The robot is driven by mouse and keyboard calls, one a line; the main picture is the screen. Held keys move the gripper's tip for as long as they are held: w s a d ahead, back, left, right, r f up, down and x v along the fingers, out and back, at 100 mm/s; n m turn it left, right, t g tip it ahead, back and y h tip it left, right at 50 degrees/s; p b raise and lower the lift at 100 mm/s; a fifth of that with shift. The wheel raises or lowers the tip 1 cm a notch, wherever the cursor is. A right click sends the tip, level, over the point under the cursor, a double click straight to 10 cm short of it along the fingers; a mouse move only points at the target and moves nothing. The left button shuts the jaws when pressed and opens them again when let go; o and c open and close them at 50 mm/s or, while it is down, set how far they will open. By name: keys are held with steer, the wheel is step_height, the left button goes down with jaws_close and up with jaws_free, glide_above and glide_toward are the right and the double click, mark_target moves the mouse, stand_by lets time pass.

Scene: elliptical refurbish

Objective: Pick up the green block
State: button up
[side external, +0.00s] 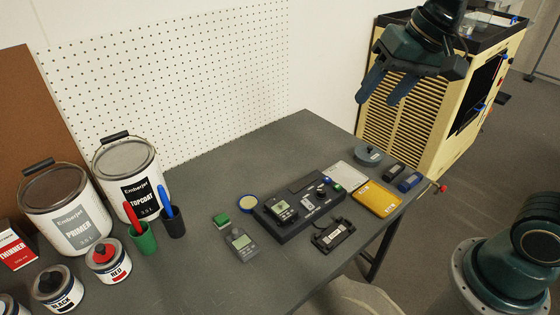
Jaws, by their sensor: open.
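The green block (221,220) is small and lies on the grey table, just left of the black device tray and behind a small grey meter (240,242). My gripper (386,90) is at the upper right, high above the table's far right end and well away from the block. Its two blue fingers point down and stand apart, with nothing between them.
Paint cans (128,172) and marker cups (143,239) stand left.

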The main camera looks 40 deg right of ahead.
steer(key=w+a+f+m+g, duration=0.1)
steer(key=w+a+f+m, duration=0.2)
steer(key=w, duration=0.7)
steer(key=m+g+y, duration=0.3)
steer(key=m, duration=0.8)
glide_above(222, 217)
steer(key=d, duration=0.2)
steer(key=f, duration=3.3)
steer(key=shift+s+d+f, duration=0.1)
steer(key=shift+s+d, duration=0.1)
steer(key=shift+f, duration=0.15)
steer(key=shift+f, duration=0.1)
steer(key=shift+x, duration=2.55)
steer(key=shift+w+a, duration=0.1)
